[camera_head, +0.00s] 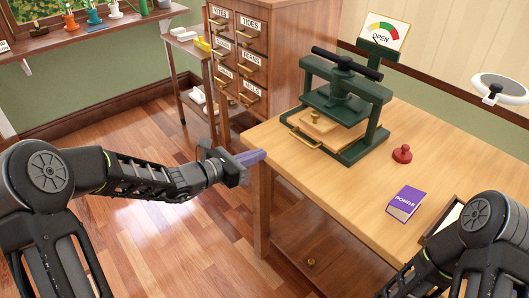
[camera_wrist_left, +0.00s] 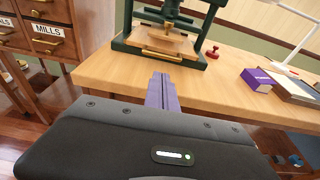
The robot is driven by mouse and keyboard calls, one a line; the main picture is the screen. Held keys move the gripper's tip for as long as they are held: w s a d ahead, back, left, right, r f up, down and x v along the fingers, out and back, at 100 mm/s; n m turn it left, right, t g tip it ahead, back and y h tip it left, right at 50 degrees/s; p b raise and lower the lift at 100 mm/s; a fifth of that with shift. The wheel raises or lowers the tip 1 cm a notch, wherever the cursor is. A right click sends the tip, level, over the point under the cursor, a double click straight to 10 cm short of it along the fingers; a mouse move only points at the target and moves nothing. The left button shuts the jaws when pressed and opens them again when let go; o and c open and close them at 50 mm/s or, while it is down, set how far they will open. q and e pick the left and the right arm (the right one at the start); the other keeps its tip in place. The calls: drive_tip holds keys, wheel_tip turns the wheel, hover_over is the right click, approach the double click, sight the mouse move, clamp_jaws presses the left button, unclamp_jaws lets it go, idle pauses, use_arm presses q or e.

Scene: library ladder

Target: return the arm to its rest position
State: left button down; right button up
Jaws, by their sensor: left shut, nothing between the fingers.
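My left arm comes in from the left in the head view. Its gripper (camera_head: 252,157) has purple fingers and is shut and empty, by the left corner of the wooden table (camera_head: 290,160). The left wrist view shows the same shut purple fingers (camera_wrist_left: 162,92) pointing at the table's front edge, with nothing between them. I cannot tell whether they touch the edge. My right arm shows at the lower right of the head view, but its gripper is out of the picture.
On the table stand a green press (camera_head: 343,105), a red knobbed piece (camera_head: 402,154) and a purple book marked PONDS (camera_head: 406,203). A labelled drawer cabinet (camera_head: 240,55) stands behind the left gripper. The wooden floor (camera_head: 150,240) at left is clear.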

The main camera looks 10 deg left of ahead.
idle(0.4)
use_arm(q)
drive_tip(key=s+a+f+m+g+y+p, duration=0.1)
drive_tip(key=s+f+m+g+y, duration=0.3)
drive_tip(key=s+f+m, duration=0.55)
drive_tip(key=s+f+m+g+y+p, duration=0.1)
drive_tip(key=s+f+m+g+y, duration=0.35)
drive_tip(key=s+f, duration=0.85)
drive_tip(key=s+d+f+m+g+h+p, duration=0.2)
drive_tip(key=s+d+m, duration=0.5)
drive_tip(key=s+m, duration=0.5)
wheel_tip(320, 180, down, 3)
drive_tip(key=shift+s+d+f+g+p, duration=0.15)
drive_tip(key=shift+s+d+g+p, duration=0.25)
drive_tip(key=shift+p, duration=0.65)
drive_tip(key=shift+w+h, duration=0.1)
drive_tip(key=shift+h, duration=0.15)
